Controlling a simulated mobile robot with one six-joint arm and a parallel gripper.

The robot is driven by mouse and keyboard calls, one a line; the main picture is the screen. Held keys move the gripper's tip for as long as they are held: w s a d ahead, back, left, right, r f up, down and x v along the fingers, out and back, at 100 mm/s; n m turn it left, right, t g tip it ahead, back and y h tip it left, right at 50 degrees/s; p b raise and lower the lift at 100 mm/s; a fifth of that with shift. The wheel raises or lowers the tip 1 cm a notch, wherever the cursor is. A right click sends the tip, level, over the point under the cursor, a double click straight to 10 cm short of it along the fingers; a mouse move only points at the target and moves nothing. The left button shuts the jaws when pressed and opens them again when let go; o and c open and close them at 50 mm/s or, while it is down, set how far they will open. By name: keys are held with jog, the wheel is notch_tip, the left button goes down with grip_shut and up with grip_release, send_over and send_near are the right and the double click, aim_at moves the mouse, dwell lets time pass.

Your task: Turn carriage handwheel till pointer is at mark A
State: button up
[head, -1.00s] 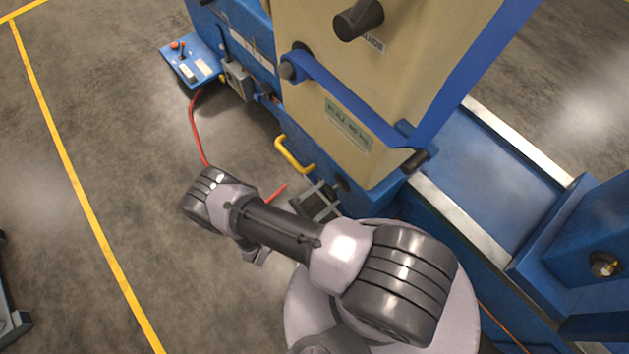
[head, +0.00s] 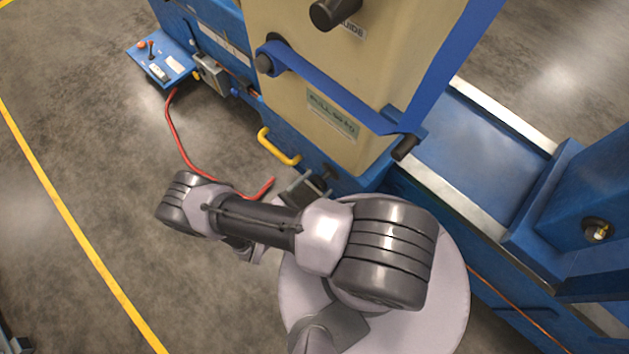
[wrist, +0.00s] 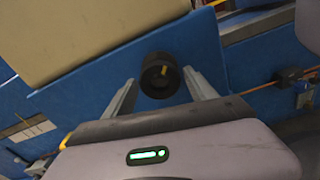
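A small round black handwheel (wrist: 160,75) with a yellow mark on its face sits on the blue lower side of the stand in the wrist view. My gripper (wrist: 159,82) is open, with one finger on each side of the handwheel. I cannot tell whether the fingers touch it. In the head view my gripper (head: 305,187) is beside the blue carriage base (head: 365,178), close to a small dark knob (head: 331,171) that appears to be the same handwheel. I cannot make out a scale or mark A in either view.
A beige housing (head: 320,75) with a blue belt stands above the base. A yellow handle (head: 277,147) projects left of my gripper. A red hose (head: 180,145) lies on the floor below the blue control panel (head: 160,62). Open floor lies at the left.

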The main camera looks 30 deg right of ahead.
aim_at(317, 185)
jog(key=shift+o, duration=1.2)
jog(key=shift+v, duration=1.8)
jog(key=m, duration=0.6)
jog(key=shift+m, duration=0.3)
jog(key=m, duration=0.5)
jog(key=shift+m, duration=0.4)
jog(key=m, duration=0.3)
jog(key=shift+m, duration=0.3)
